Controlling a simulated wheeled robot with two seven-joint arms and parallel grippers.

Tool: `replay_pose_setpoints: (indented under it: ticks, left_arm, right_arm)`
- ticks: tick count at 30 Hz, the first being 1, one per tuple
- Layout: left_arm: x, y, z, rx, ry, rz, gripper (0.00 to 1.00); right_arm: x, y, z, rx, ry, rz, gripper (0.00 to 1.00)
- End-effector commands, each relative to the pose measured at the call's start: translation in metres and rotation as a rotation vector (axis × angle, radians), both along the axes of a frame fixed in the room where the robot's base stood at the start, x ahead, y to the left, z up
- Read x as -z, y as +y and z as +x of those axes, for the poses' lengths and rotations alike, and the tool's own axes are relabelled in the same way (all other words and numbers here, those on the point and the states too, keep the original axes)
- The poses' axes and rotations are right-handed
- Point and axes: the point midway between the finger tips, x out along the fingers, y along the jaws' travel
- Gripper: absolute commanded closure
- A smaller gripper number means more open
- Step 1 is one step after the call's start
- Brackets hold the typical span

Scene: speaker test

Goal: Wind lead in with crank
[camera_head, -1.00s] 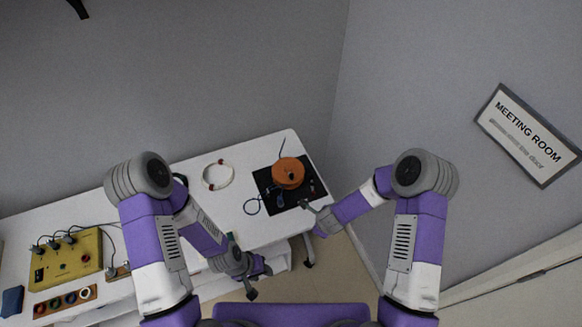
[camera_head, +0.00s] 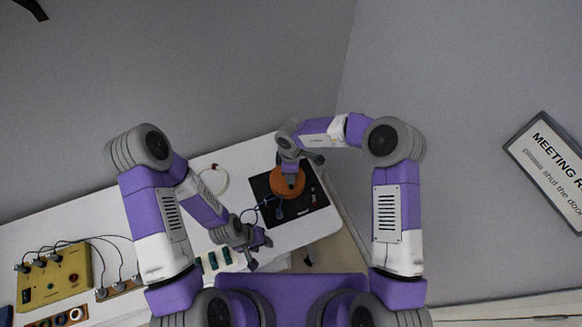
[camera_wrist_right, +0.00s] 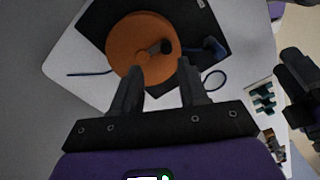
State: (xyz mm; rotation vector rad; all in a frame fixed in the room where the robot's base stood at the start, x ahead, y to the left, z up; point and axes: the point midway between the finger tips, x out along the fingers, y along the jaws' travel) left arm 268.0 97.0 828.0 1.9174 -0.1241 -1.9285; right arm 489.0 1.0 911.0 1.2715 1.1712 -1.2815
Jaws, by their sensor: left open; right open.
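An orange reel (camera_head: 283,192) lies on a black mat (camera_head: 312,200) at the right end of the white table; the right wrist view shows the reel too (camera_wrist_right: 130,38). A dark crank knob (camera_wrist_right: 160,46) stands on the reel's face. My right gripper (camera_wrist_right: 157,72) is open over the reel, its fingertips just short of the knob; I cannot tell if they touch. Blue lead (camera_wrist_right: 90,73) runs off one side of the reel and loops (camera_wrist_right: 214,82) on the other, by a blue part (camera_wrist_right: 212,47). My left gripper (camera_head: 262,252) is open and empty by the table's front edge.
A yellow box (camera_head: 52,277) with leads and a board of coloured rings (camera_head: 70,317) are at the table's left. A pale ring (camera_head: 219,180) lies behind my left arm. Green pieces (camera_head: 220,258) lie near the front edge. Walls stand behind and right.

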Motion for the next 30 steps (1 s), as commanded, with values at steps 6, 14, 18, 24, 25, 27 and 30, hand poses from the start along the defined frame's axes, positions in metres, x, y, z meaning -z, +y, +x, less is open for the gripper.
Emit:
replay_pose_setpoints:
  ticks: [6,14,18,24,25,27,30]
  left_arm:
    - [0.002,0.0,-0.002,0.0,0.004,-0.001,0.57]
    - [0.005,0.0,-0.001,0.0,0.003,-0.001,0.57]
    - [0.005,0.0,-0.001,0.0,0.003,-0.001,0.57]
    - [0.005,0.0,-0.001,0.0,0.003,-0.001,0.57]
    - [0.005,0.0,-0.001,0.0,0.003,-0.001,0.57]
    - [0.005,0.0,-0.001,0.0,0.003,-0.001,0.57]
    - [0.005,0.0,-0.001,0.0,0.003,-0.001,0.57]
  right_arm:
    - [0.028,0.001,-0.002,0.0,0.005,0.0,0.57]
    - [0.065,0.0,-0.002,-0.001,0.002,-0.001,0.57]
    - [0.073,0.0,-0.002,-0.001,0.001,0.0,0.57]
    - [0.074,0.0,-0.001,-0.001,0.0,0.0,0.57]
    - [0.074,0.0,-0.001,-0.001,0.0,0.0,0.57]
    - [0.074,0.0,-0.001,-0.001,0.0,0.0,0.61]
    - [0.074,0.0,-0.001,-0.001,0.0,0.0,0.77]
